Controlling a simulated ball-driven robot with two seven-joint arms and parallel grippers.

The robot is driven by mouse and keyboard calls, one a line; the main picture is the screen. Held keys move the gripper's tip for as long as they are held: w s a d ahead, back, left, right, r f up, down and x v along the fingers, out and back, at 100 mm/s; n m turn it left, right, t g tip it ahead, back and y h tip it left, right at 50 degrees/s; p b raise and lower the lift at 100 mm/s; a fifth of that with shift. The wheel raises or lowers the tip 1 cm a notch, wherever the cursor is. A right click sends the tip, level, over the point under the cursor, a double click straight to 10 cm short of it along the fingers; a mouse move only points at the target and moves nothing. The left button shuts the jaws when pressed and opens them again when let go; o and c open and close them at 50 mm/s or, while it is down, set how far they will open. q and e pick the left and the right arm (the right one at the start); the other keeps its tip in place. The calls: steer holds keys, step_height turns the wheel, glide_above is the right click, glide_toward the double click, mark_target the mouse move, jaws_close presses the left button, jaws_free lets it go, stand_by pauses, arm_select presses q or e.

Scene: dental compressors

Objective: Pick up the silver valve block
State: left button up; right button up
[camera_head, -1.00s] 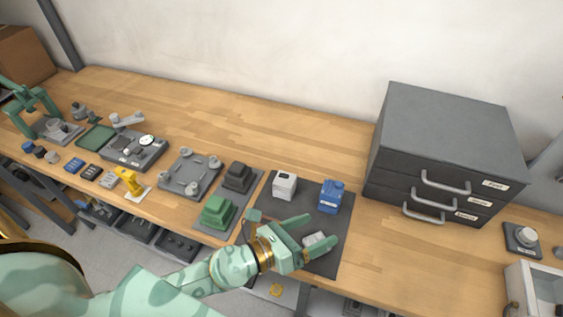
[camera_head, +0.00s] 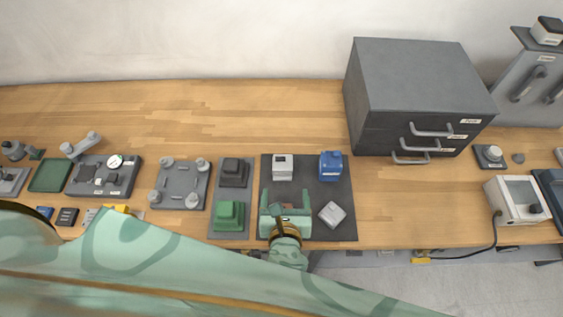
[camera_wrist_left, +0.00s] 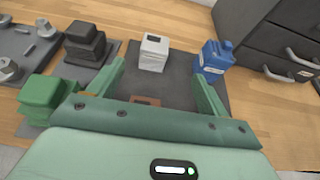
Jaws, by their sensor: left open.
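A silver-grey block (camera_head: 332,214), which looks like the valve block, lies turned at an angle on the front right of the dark mat (camera_head: 306,172). My left gripper (camera_head: 285,198) is over the mat's front left, just left of this block. In the left wrist view, the open left gripper (camera_wrist_left: 157,76) faces a white block (camera_wrist_left: 153,53); the silver block is not visible there. My right gripper is not in view.
The white block (camera_head: 283,168) and a blue bottle-like part (camera_head: 331,166) stand at the back of the mat. Black (camera_head: 233,172) and green (camera_head: 228,215) stepped blocks stand to the left. A grey drawer cabinet (camera_head: 412,105) stands at the back right.

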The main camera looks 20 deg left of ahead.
arm_select(q)
steer(key=b, duration=0.5)
glide_toward(282, 164)
steer(key=x, duration=0.5)
steer(key=shift+w+d, duration=0.1)
steer(key=shift+d, duration=0.25)
steer(key=shift+w+b, duration=0.25)
steer(key=shift+b, duration=0.05)
steer(key=shift+w+a+f, duration=0.1)
steer(key=shift+w+a, duration=0.05)
steer(key=shift+w, duration=0.05)
steer(key=b+x, duration=0.4)
steer(key=shift+a+f+b, duration=0.25)
steer(key=shift+f+b, duration=0.05)
steer(key=shift+f, duration=0.15)
steer(key=shift+w, duration=0.25)
steer(key=shift+a+r, duration=0.1)
steer(key=shift+r, duration=0.1)
steer(key=c, duration=1.2)
